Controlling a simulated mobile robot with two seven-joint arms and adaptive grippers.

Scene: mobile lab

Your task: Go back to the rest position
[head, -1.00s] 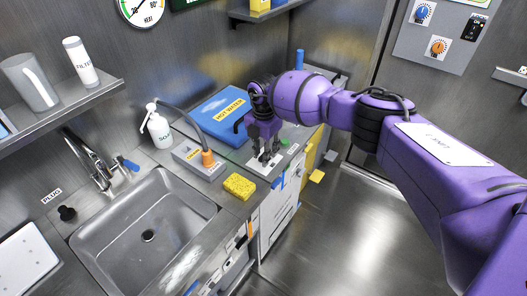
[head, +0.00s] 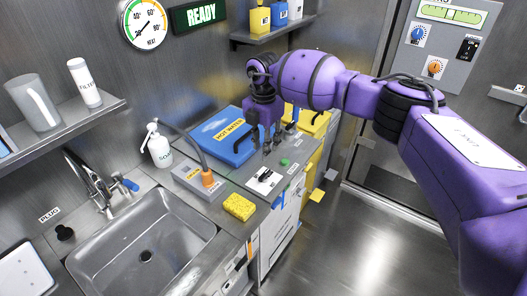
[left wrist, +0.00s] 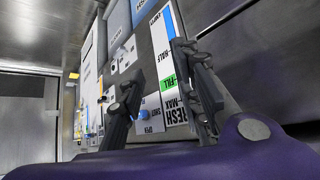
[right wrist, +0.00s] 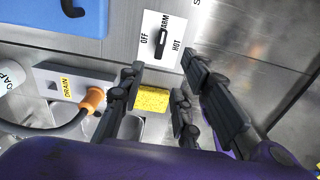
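My right gripper (head: 272,148), on the purple arm from the right, hangs above the counter, just beyond the white dial plate (head: 264,180) and clear of it. In the right wrist view its fingers (right wrist: 163,64) are spread with nothing between them. The plate, marked OFF, WARM and HOT, has a black knob (right wrist: 160,40) turned near upright. My left gripper is outside the head view. In the left wrist view its fingers (left wrist: 158,62) are apart and empty, in front of a panel with a coloured level strip (left wrist: 172,80).
A blue hot water lid (head: 226,135) lies behind the drain box (head: 199,183) and its hose. A yellow sponge (head: 239,207) lies at the counter edge. The sink (head: 150,235) and soap bottle (head: 158,148) are left. The floor (head: 335,235) at right is open.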

